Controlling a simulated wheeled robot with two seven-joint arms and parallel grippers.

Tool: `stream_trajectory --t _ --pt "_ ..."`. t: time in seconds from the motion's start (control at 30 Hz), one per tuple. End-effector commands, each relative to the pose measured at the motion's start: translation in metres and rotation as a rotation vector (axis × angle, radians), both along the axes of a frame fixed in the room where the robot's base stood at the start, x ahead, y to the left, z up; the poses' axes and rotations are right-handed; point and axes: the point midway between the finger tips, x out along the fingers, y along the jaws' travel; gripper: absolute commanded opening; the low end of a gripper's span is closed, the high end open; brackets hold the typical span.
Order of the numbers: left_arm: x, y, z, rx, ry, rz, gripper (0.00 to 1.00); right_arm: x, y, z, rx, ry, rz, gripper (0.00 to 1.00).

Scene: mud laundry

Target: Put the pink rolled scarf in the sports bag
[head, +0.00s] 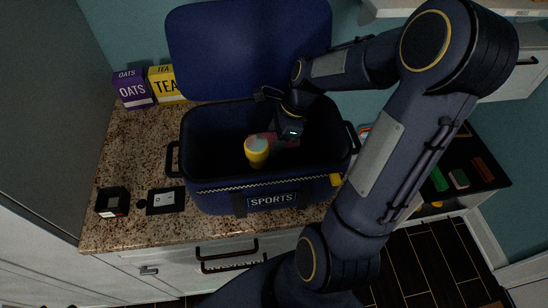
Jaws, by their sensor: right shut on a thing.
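The dark blue sports bag (215,192) stands on the granite counter with its lid (248,45) tipped up at the back and a "SPORTS" label on its front. My right gripper (284,136) reaches down into the bag from above. It is shut on the pink rolled scarf (291,140), which is partly hidden by the gripper and the dark inside of the bag. A yellow item with a pale top (257,152) is in the bag, just left of the scarf. I cannot tell whether the scarf touches the bag's floor. My left gripper is not in view.
An oats box (132,89) and a tea box (165,83) stand at the back left of the counter (140,135). A small black box (112,202) and a flat dark card (166,200) lie at front left. A dark shelf (490,185) with small items is at right.

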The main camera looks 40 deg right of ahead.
Motion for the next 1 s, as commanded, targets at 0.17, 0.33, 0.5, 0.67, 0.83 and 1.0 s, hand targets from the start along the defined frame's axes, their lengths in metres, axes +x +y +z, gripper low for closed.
stream_trajectory --t 0.17,0.33,0.5,0.67,0.83,1.0 --pt "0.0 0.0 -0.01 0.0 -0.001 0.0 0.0 0.0 0.0 -0.011 0.0 0.0 0.0 0.2" --pt "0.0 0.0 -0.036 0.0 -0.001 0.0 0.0 0.0 0.0 -0.039 0.0 0.0 -0.001 0.2" --pt "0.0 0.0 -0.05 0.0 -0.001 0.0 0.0 0.0 0.0 -0.052 0.0 0.0 0.0 0.2" --pt "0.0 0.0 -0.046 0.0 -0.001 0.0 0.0 0.0 0.0 -0.049 0.0 0.0 0.0 0.2" --pt "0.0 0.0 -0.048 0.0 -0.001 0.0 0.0 0.0 0.0 -0.052 0.0 0.001 0.0 0.2" --pt "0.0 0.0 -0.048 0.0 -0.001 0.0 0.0 0.0 0.0 -0.052 0.001 0.001 -0.001 0.63"
